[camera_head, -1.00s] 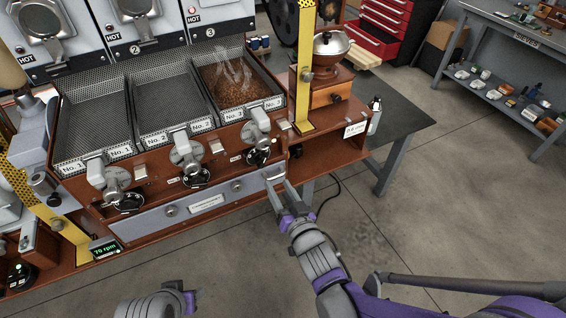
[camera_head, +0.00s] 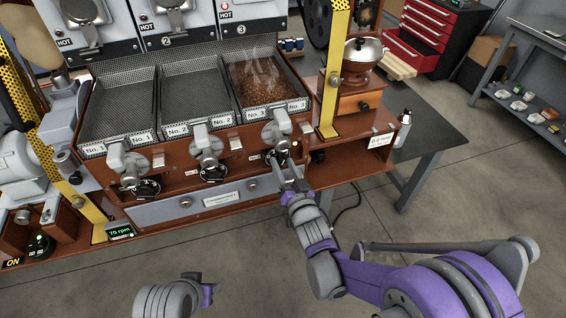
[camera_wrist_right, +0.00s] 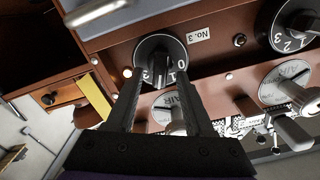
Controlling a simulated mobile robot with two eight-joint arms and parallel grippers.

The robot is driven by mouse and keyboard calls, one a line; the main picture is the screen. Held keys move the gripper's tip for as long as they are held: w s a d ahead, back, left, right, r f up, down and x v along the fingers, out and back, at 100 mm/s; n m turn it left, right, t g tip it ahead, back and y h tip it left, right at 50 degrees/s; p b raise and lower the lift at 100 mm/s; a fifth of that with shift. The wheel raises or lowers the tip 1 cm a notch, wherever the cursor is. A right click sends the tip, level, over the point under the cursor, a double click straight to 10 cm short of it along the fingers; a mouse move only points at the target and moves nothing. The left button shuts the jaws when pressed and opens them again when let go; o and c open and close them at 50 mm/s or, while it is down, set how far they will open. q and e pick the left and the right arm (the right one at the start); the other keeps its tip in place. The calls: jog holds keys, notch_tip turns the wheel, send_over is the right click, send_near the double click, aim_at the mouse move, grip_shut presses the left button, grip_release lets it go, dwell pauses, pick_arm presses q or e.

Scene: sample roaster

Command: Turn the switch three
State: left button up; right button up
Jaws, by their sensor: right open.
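In the head view switch three (camera_head: 283,149) sits below the third tray, partly covered by a grey handle and my fingers. My right gripper (camera_head: 284,170) is open just in front of it. In the right wrist view the two fingers of my right gripper (camera_wrist_right: 158,84) reach up to the dial's lower edge, one on each side. I cannot tell whether they touch it. Only part of my left arm shows, at the bottom.
The first dial (camera_head: 144,188) and second dial (camera_head: 213,171) sit to the left on the same brown panel. A metal AIR knob (camera_wrist_right: 168,107) lies close under my fingers in the right wrist view. A yellow post (camera_head: 333,80) stands right of switch three.

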jog(key=shift+w+a, duration=0.15)
jog(key=shift+w, duration=0.35)
grip_shut()
